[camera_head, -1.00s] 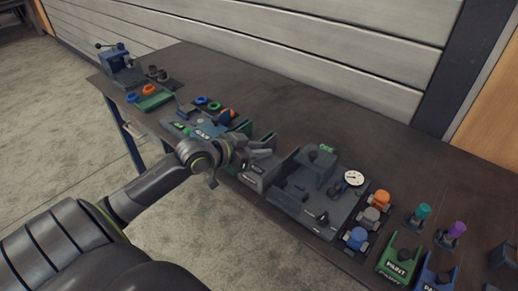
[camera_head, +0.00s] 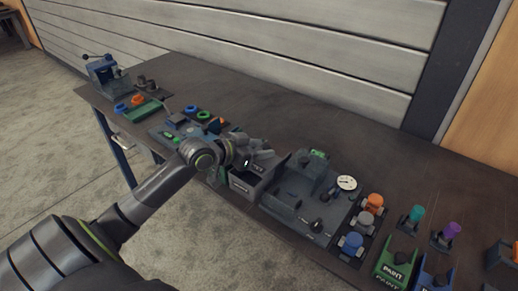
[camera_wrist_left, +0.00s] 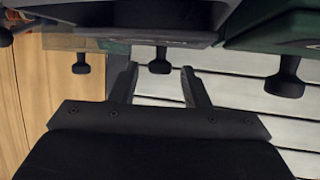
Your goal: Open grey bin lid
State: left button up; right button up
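The grey bin (camera_head: 243,189) stands at the table's front edge, left of the grey fixture. A dark recess seems to show at its top. A dark knob (camera_wrist_left: 160,64) under a grey body (camera_wrist_left: 130,27) shows between the fingertips, with gaps on both sides. My right gripper is not in view.
A grey fixture (camera_head: 285,207) with a gauge (camera_head: 346,183) stands right of the bin. Orange, grey and blue capped parts and green and blue PAINT holders (camera_head: 393,270) stand farther right. A green tray (camera_head: 143,111) lies at left. The table's back strip is clear.

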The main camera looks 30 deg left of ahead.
pick_arm(q)
jog(key=shift+s, duration=0.1)
jog(key=p+v, duration=0.9)
jog(key=v, duration=0.8)
jog(key=shift+a+r, duration=0.1)
jog(key=shift+a, duration=0.05)
dwell(0.4)
